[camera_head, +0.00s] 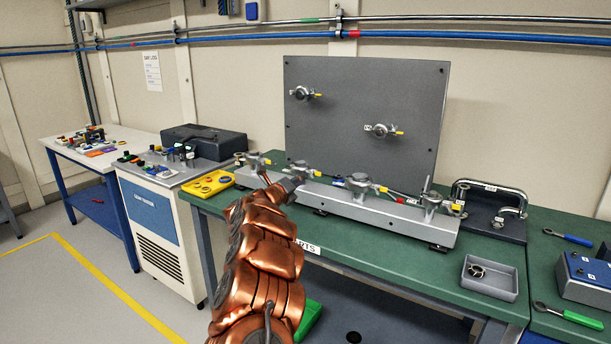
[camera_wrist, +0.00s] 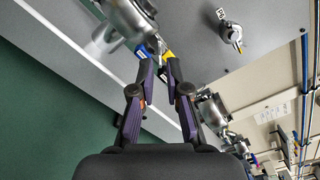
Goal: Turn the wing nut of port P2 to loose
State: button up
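A grey bench manifold (camera_head: 345,205) carries a row of metal clamp ports with yellow-tipped wing nuts. My gripper (camera_head: 291,183) is at its left part, by the second port from the left (camera_head: 300,169). In the wrist view my gripper (camera_wrist: 160,64) has its two dark fingers apart, with a narrow gap between the tips. A yellow wing nut tip (camera_wrist: 169,54) shows just beyond the fingertips, beside a large silver clamp (camera_wrist: 130,18). I cannot tell whether the fingers touch it. The port labels are too small to read, so I cannot tell which is P2.
An upright grey panel (camera_head: 365,90) behind the manifold bears two more ports, left (camera_head: 304,93) and right (camera_head: 381,131). A yellow tray (camera_head: 208,184) lies left, a grey tray (camera_head: 490,278) front right. A pipe-handled fixture (camera_head: 490,205) stands right.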

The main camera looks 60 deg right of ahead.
aim_at(308, 174)
jog(key=shift+d+p, duration=0.45)
jog(key=shift+d, duration=1.3)
jog(key=shift+w, duration=0.1)
jog(key=shift+c, duration=0.4)
grip_shut()
